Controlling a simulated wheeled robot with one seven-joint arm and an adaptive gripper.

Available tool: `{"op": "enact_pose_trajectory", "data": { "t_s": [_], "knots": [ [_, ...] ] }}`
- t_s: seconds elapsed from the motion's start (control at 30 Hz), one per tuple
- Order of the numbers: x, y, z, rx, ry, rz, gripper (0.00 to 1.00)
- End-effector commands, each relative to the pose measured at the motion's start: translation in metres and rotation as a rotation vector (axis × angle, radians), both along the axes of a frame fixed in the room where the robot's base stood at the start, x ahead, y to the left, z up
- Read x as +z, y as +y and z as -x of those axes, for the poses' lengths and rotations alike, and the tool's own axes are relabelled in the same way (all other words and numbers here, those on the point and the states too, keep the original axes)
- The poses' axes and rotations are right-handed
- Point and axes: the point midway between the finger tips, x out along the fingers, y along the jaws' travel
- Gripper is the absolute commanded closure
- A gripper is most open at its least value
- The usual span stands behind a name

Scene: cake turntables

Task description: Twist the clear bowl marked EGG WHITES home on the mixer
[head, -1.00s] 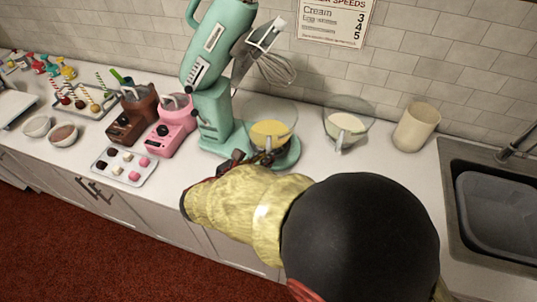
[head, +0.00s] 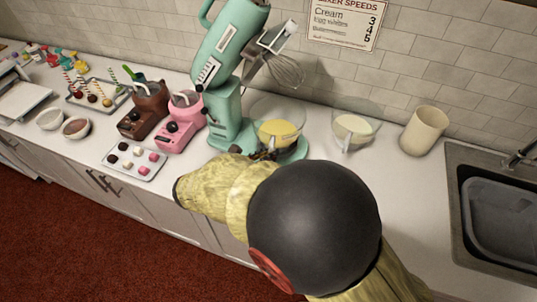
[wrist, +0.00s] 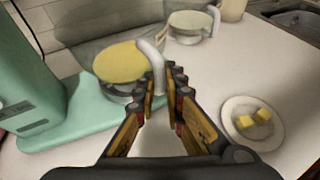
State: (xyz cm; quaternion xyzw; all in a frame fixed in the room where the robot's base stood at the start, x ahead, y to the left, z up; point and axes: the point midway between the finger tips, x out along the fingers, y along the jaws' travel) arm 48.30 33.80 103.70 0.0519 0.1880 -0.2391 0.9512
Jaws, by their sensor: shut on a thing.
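The mint green mixer (head: 224,118) stands on the counter with its head tilted up and its whisk raised. A clear bowl with yellow contents (head: 278,133) sits on the mixer's base (head: 296,151); it also shows in the wrist view (wrist: 121,63). My gripper (wrist: 164,84) is shut on this bowl's pale curved handle (wrist: 153,62). In the head view my arm mostly hides the gripper (head: 262,155). A second clear bowl with pale contents (head: 352,127) stands to the right, off the mixer. I cannot read a marking on either bowl.
A small plate with yellow cubes (wrist: 252,122) lies right of my gripper. A cream canister (head: 424,131) and a sink (head: 498,215) are farther right. Pink (head: 181,124) and brown (head: 143,112) small machines and a sweets tray (head: 134,161) stand left of the mixer.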

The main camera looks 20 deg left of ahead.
Motion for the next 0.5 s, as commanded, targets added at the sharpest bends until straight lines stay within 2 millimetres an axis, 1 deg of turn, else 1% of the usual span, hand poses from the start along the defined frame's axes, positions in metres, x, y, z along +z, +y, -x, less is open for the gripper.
{"op": "enact_pose_trajectory", "data": {
  "t_s": [0.17,0.5],
  "knots": [
    [0.000,0.002,0.000,-0.012,0.001,-0.001,1.00],
    [0.001,0.016,-0.001,-0.108,0.000,0.000,1.00]
  ]
}}
